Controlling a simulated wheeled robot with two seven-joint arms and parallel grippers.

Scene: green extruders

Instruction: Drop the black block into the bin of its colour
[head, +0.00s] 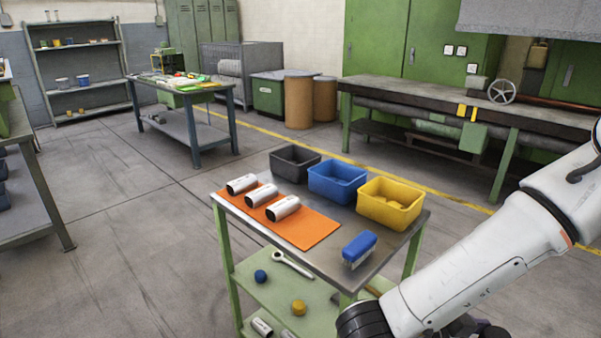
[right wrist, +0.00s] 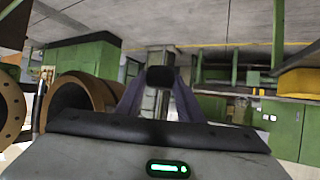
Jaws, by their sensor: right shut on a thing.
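The black block (right wrist: 160,77) is between the fingertips of my right gripper (right wrist: 158,92), which is shut on it, in the right wrist view. In the head view my right arm comes in from the right, but its gripper and the block cannot be made out. The dark grey to black bin (head: 274,166) stands at the back of the cart top, left of the blue bin (head: 335,187) and the yellow bin (head: 385,213). The yellow bin has yellow things inside. The black bin's floor is mostly hidden. My left gripper is in neither view.
On the metal cart top (head: 330,258), three white cylinders lie on an orange mat (head: 308,234), and a blue brush (head: 360,247) lies near the right edge. Workbenches stand behind.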

